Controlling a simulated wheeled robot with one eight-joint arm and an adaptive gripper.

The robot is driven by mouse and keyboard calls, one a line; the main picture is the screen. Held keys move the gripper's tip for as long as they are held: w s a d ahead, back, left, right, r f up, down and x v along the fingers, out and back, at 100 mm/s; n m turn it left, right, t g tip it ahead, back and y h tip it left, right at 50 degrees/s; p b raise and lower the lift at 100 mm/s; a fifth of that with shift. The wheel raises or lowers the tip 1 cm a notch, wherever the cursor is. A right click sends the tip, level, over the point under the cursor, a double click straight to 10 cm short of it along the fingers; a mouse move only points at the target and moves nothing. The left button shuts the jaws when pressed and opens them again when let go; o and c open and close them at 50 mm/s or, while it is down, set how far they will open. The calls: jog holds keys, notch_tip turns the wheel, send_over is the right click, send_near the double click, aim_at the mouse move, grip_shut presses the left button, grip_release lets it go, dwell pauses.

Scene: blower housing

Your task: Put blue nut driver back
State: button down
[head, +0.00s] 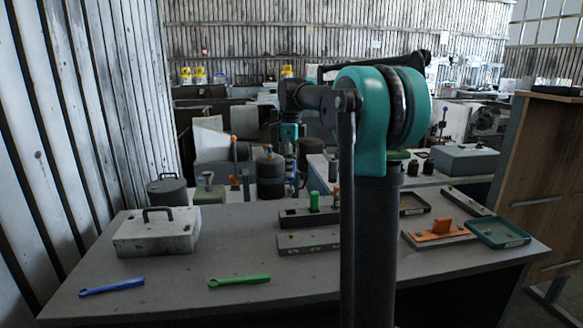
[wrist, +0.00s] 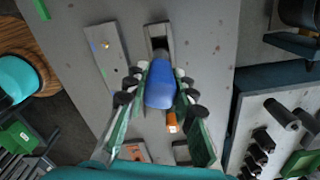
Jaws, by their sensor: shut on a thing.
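In the wrist view my gripper (wrist: 161,86) is shut on the blue nut driver (wrist: 160,84), with a finger on each side of its blue handle. The handle points towards the camera, and its shaft and tip are hidden. Beneath and around it is a narrow dark rack (wrist: 158,28), with a dark opening near its upper end. An orange handle (wrist: 172,122) stands close beside the blue one. In the head view the rack (head: 296,217) lies on the table with a green handle (head: 314,201) upright. I cannot tell whether the driver touches the rack.
A flat block with coloured marks (head: 305,242) lies in front of the rack. A grey case (head: 157,232), a blue wrench (head: 112,286) and a green wrench (head: 240,281) are on the left. A green tray (head: 498,232) and an orange part (head: 440,228) are on the right.

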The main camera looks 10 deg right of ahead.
aim_at(291, 188)
jog(key=shift+f, duration=3.45)
jog(key=shift+f, duration=0.75)
jog(key=shift+f, duration=0.3)
jog(key=shift+f, duration=0.25)
jog(key=shift+f, duration=0.35)
jog(key=shift+f, duration=0.35)
jog(key=shift+f, duration=0.3)
jog(key=shift+f, duration=0.25)
jog(key=shift+f, duration=0.3)
